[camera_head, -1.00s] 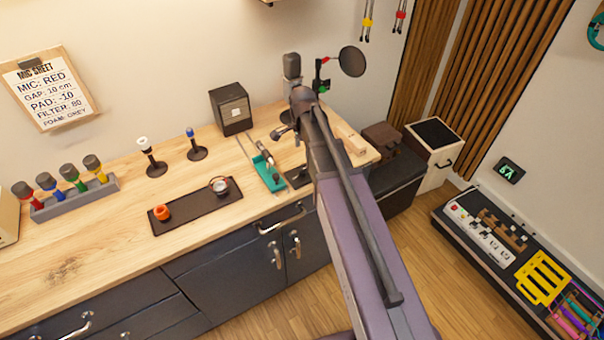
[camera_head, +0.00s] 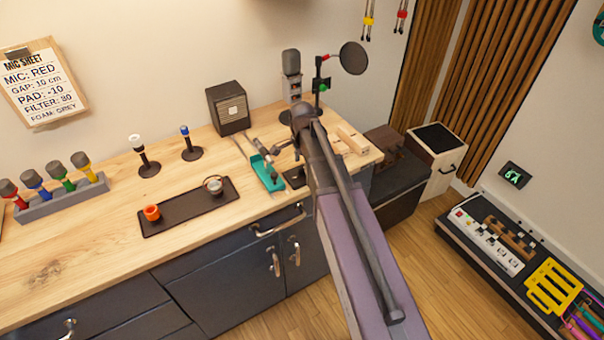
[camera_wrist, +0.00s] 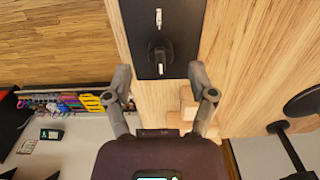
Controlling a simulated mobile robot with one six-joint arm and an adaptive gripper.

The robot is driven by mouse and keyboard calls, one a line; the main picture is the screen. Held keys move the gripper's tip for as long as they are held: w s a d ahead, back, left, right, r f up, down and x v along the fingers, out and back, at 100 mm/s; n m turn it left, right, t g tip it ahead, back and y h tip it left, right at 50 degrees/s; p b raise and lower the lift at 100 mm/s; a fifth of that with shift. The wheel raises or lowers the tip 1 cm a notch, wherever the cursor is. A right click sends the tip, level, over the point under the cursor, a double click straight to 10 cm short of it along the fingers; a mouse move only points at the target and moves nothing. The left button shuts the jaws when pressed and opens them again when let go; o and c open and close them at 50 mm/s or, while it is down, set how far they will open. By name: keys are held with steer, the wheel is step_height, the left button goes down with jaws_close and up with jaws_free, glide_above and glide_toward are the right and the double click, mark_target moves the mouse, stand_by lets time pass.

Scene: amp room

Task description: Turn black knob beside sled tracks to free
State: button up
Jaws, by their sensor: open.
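The black knob (camera_wrist: 159,58) sits on a black plate (camera_wrist: 135,18) in the wrist view, with a small white mark on its near end. A small silver piece is on the plate beyond it. My gripper (camera_wrist: 160,76) is open and empty, its fingertips apart on either side of the knob's near end; I cannot tell its height above it. In the head view the plate (camera_head: 294,177) shows beside the teal sled (camera_head: 266,175) and its rails (camera_head: 240,148). My arm partly covers that area, and the knob is hard to make out there.
Wooden blocks (camera_head: 351,139) lie right of my arm; a microphone on a stand (camera_head: 291,64) and a pop filter (camera_head: 353,59) rise behind. A dark tray (camera_head: 186,207) with small cups and a dark box (camera_head: 228,108) stand left. The front counter is clear.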

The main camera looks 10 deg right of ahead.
mark_target(302, 171)
steer(key=shift+f+b, duration=1.05)
steer(key=shift+f, duration=0.3)
jaws_close()
